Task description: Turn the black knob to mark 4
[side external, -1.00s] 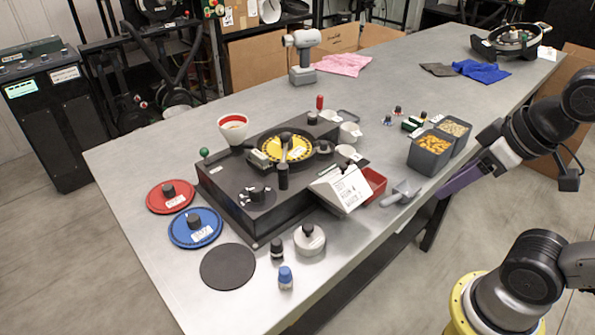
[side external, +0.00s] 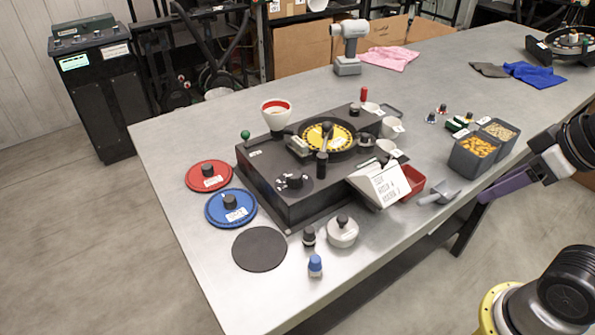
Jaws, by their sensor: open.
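The black knob (side external: 292,181) sits on a round dark dial with small white marks, on the top front-left of the black seed meter base (side external: 290,207). The marks are too small to read, so I cannot tell where the knob points. My gripper (side external: 488,195) is at the right, by the table's right edge near the grey bins, far from the knob. Its purple finger part shows from the side. It is open and I see nothing held in it.
A red disc (side external: 209,177), blue disc (side external: 247,208) and black disc (side external: 260,249) lie left. Grey bins (side external: 472,160) stand right.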

